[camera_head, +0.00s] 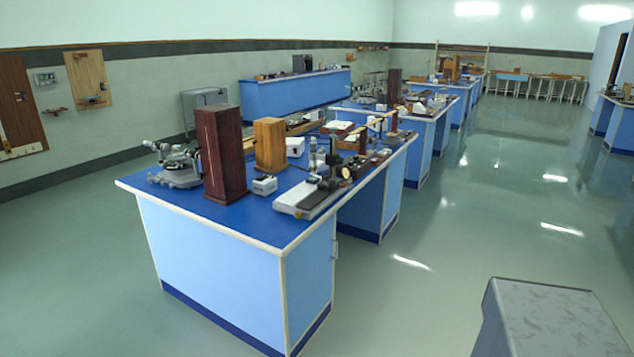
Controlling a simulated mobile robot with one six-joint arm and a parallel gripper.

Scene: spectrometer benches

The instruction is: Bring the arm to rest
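Neither my arm nor my gripper can be made out in the head view, so how the arm is posed and whether the gripper is open or shut are hidden from me. A grey, mottled box-like block (548,322) fills the bottom right corner. I cannot tell whether it is part of my own body.
A blue bench (145,193) stands ahead, crowded with a spectrometer (178,166), a dark wooden box (221,155), a lighter wooden box (270,145) and a rail instrument (308,197). More benches stand behind. The green floor (455,240) is clear on the right.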

